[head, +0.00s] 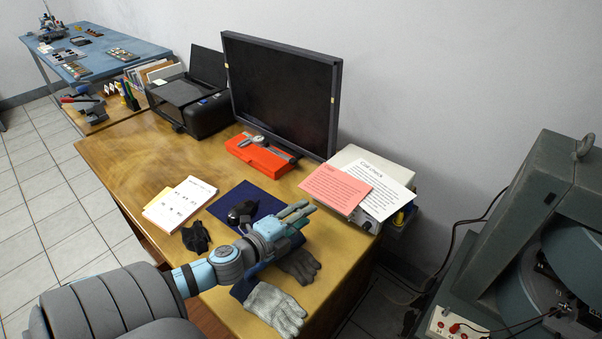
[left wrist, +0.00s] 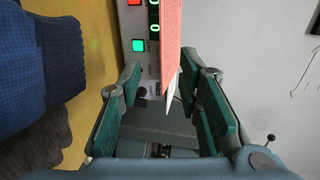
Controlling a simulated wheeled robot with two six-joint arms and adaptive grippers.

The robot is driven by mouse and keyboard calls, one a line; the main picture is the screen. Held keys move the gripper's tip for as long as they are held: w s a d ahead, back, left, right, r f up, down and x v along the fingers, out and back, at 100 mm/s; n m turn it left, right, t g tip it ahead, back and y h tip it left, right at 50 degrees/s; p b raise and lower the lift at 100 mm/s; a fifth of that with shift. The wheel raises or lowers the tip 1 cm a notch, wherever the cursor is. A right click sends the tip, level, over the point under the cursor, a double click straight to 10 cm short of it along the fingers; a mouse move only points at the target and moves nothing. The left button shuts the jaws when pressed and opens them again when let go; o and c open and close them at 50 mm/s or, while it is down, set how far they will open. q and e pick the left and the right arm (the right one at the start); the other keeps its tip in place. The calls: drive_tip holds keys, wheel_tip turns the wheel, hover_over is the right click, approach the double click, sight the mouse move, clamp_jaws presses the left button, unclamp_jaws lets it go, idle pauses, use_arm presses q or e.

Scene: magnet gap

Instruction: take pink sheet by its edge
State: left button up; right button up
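The pink sheet (head: 335,188) lies on top of a white instrument box (head: 368,222) at the right end of the desk. It overlaps a white printed sheet (head: 383,175) titled like "Cue check". My left gripper (head: 302,212) is just in front of the pink sheet's near left edge. In the left wrist view the gripper (left wrist: 160,88) is open. The pink sheet (left wrist: 171,35) shows nearly edge-on, and its near end lies between the two fingers, apart from both as far as I can tell. A white paper corner (left wrist: 173,92) shows below it. My right gripper is not in view.
The monitor (head: 280,95) stands behind, with an orange case (head: 256,154) before it. Gloves (head: 275,305), a dark blue cloth (head: 226,205) and a paper stack (head: 180,203) lie on the desk. A large grey-green machine (head: 520,220) stands at the right.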

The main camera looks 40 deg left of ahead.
sight(322, 200)
use_arm(q)
drive_tip(key=shift+w+a, duration=0.2)
drive_tip(key=shift+a, duration=0.05)
drive_tip(key=x, duration=0.1)
drive_tip(key=b+x, duration=0.1)
drive_tip(key=x, duration=0.1)
drive_tip(key=b+x, duration=0.1)
drive_tip(key=x, duration=0.1)
drive_tip(key=shift+a+f, duration=0.1)
drive_tip(key=shift+f, duration=0.2)
drive_tip(key=b+x, duration=0.3)
drive_tip(key=shift+w+a+r+b, duration=0.1)
drive_tip(key=shift+w+b, duration=0.1)
drive_tip(key=shift+b, duration=0.1)
drive_tip(key=shift+w+r, duration=0.2)
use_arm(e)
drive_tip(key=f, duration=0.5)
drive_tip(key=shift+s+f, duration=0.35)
use_arm(q)
drive_tip(key=shift+r, duration=0.1)
drive_tip(key=shift+c, duration=0.6)
clamp_jaws()
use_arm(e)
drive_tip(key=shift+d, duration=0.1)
